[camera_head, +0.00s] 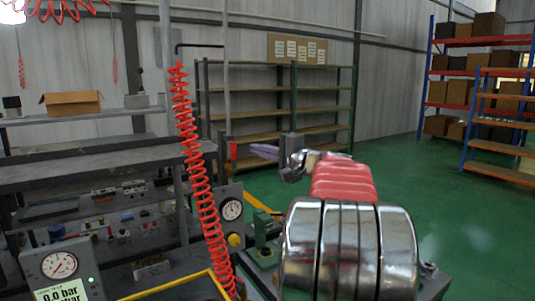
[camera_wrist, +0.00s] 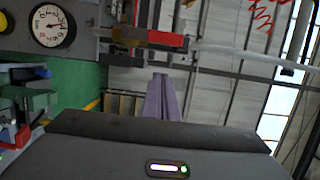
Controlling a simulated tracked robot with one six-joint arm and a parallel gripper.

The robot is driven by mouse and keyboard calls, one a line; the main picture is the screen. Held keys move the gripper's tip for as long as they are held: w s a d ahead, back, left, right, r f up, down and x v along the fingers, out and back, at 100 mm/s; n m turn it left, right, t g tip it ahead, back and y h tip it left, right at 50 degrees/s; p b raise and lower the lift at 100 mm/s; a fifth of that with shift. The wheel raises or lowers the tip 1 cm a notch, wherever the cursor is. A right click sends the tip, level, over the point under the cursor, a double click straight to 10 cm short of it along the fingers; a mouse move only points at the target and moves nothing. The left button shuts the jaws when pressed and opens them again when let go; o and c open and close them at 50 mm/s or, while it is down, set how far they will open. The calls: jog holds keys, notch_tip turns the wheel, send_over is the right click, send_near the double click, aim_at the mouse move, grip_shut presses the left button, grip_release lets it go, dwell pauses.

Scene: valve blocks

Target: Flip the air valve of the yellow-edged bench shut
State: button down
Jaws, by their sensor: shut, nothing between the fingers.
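The air valve's red lever (camera_wrist: 166,39) shows in the wrist view. It lies along the line of the grey pipe, beside a brass-coloured valve body (camera_wrist: 128,37). In the head view the red lever (camera_head: 233,150) is small, on the upright pipe. My gripper (camera_head: 254,148) has purple fingers pointing left toward it at about its height. In the wrist view my gripper (camera_wrist: 160,76) is shut and empty, its tips below the lever in the picture with a visible gap. The yellow-edged bench (camera_head: 196,281) is at the lower middle of the head view.
A red coiled hose (camera_head: 190,135) hangs left of the pipe. A pressure gauge (camera_head: 231,210) stands below the valve; it also shows in the wrist view (camera_wrist: 53,26). A digital test unit (camera_head: 62,270) is at the lower left. Shelves (camera_head: 275,105) stand behind; green floor is open at right.

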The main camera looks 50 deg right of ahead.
aim_at(234, 158)
jog(key=shift+w+a, duration=0.2)
jog(key=shift+a, duration=0.45)
jog(key=shift+w+a, duration=0.25)
jog(key=shift+a, duration=0.35)
jog(key=shift+w+a, duration=0.2)
jog(key=shift+a, duration=0.45)
jog(key=shift+a, duration=0.1)
